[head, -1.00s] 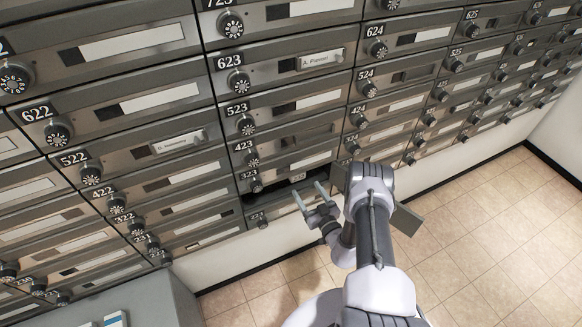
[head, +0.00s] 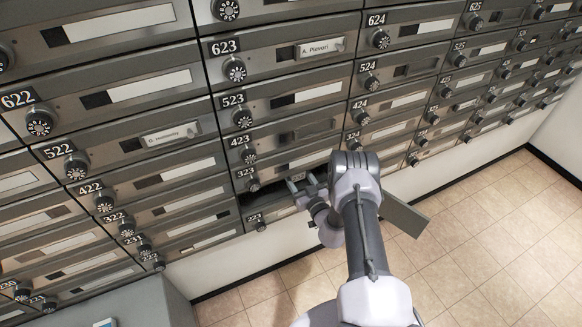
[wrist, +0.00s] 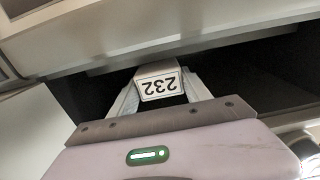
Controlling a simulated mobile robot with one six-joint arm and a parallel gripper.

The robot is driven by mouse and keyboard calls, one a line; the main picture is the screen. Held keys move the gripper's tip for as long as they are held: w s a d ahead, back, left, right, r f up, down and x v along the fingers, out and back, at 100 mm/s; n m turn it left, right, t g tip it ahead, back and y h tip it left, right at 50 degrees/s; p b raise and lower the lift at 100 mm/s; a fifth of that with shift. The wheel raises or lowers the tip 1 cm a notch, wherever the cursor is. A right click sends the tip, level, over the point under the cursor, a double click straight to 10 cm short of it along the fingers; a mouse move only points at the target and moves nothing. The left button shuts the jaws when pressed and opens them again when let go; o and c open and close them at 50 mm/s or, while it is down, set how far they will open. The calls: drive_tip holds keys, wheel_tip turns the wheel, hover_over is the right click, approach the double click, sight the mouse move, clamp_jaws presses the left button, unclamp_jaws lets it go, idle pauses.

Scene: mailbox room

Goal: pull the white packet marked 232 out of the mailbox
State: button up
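The white packet marked 232 (wrist: 160,86) shows its label upside down in the wrist view, at the mouth of a dark open mailbox (wrist: 262,72). My gripper (wrist: 160,80) points into the opening, with one finger on each side of the label. The fingers look apart; whether they touch the packet's sides is unclear. In the head view, my gripper (head: 303,184) is at the open mailbox (head: 268,199), in the low row between the doors marked 323 and 221. The packet's rear part is hidden inside.
A grey open door panel (head: 405,215) sticks out right of my arm. Closed mailboxes with dials surround the opening. A grey box-like surface (head: 120,305) stands at the lower left. The tiled floor (head: 480,230) on the right is clear.

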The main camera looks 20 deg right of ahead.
drive_tip(key=c, duration=0.5)
drive_tip(key=shift+r, duration=0.15)
drive_tip(key=shift+c, duration=0.2)
drive_tip(key=shift+r, duration=0.1)
drive_tip(key=shift+s+r, duration=0.1)
drive_tip(key=shift+s, duration=0.25)
drive_tip(key=s+p, duration=0.4)
drive_tip(key=s, duration=1)
drive_tip(key=shift+s+d, duration=0.15)
drive_tip(key=shift+d, duration=0.1)
